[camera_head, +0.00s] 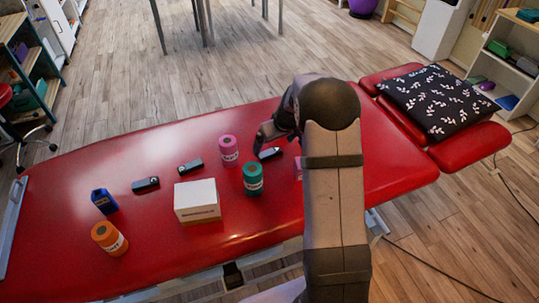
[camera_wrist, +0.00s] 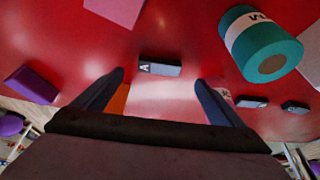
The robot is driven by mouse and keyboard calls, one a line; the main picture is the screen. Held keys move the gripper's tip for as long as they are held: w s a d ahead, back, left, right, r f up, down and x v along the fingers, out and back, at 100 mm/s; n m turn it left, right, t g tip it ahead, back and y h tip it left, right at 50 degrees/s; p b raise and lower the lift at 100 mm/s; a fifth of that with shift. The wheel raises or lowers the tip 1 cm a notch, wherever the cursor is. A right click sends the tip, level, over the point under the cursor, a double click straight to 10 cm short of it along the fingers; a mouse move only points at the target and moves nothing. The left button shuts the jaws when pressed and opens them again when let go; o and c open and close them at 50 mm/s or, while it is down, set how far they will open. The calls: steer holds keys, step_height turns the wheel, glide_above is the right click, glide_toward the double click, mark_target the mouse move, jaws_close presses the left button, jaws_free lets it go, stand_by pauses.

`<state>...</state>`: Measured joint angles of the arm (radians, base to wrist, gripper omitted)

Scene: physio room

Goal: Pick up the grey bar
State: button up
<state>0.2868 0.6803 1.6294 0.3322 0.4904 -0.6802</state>
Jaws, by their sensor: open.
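Several similar dark grey bars lie on the red treatment table (camera_head: 90,235). One grey bar (camera_head: 270,154) lies close by my gripper (camera_head: 266,136), right of the pink roll (camera_head: 228,149). Two other bars (camera_head: 146,184) (camera_head: 190,166) lie further left. In the wrist view my gripper (camera_wrist: 159,78) is open and empty. A grey bar (camera_wrist: 160,67) with a white letter A mark lies flat across the gap between its fingertips, apart from both. Two more bars (camera_wrist: 250,101) (camera_wrist: 295,107) show at the right there.
A teal roll (camera_head: 252,179) stands near the bar, and it looms at the right of the wrist view (camera_wrist: 262,45). A white box (camera_head: 197,201), blue item (camera_head: 104,201) and orange roll (camera_head: 109,238) stand left. A pink block (camera_head: 298,168) is partly hidden by my arm.

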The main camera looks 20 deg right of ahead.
mark_target(269, 152)
steer(key=shift+p+x, duration=1)
steer(key=shift+x, duration=2.5)
steer(key=shift+w+d, duration=0.1)
steer(key=shift+r, duration=0.1)
steer(key=c, duration=1.1)
